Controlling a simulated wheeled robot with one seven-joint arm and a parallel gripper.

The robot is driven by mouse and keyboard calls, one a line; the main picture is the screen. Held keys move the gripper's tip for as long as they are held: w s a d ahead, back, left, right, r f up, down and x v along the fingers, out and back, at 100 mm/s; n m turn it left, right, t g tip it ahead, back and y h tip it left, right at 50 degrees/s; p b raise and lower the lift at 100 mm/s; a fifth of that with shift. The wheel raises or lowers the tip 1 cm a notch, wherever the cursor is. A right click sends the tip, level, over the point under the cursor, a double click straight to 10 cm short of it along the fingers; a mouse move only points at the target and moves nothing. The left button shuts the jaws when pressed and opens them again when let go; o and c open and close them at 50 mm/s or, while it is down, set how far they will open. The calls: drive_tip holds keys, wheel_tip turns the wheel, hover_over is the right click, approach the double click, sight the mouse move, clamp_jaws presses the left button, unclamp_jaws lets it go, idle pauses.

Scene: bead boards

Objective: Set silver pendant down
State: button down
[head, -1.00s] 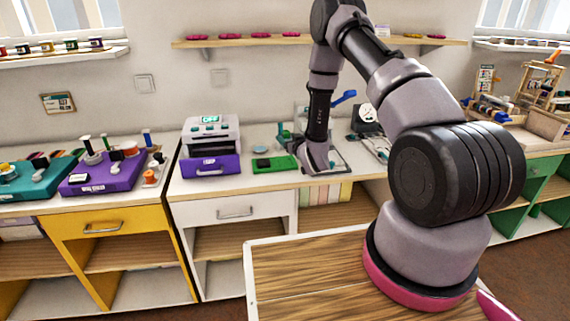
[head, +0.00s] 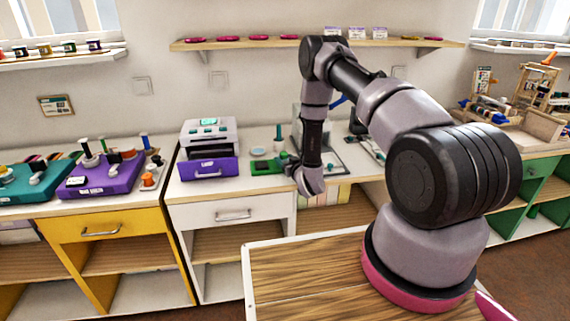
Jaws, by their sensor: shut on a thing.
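My gripper (head: 288,164) is small and mostly hidden behind my own wrist link, over the front part of the white-topped counter (head: 212,193). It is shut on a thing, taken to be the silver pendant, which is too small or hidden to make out. A green board (head: 266,168) lies on the counter just left of the gripper. A pale round dish (head: 258,151) sits behind that board.
A purple and grey machine (head: 209,150) stands left of the green board. A grey-framed tray (head: 332,158) lies to the right, partly behind my arm. Purple (head: 100,180) and teal (head: 38,182) boards with pegs fill the left counter.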

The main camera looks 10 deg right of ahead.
drive_tip(key=shift+f, duration=0.75)
drive_tip(key=shift+c, duration=0.5)
unclamp_jaws()
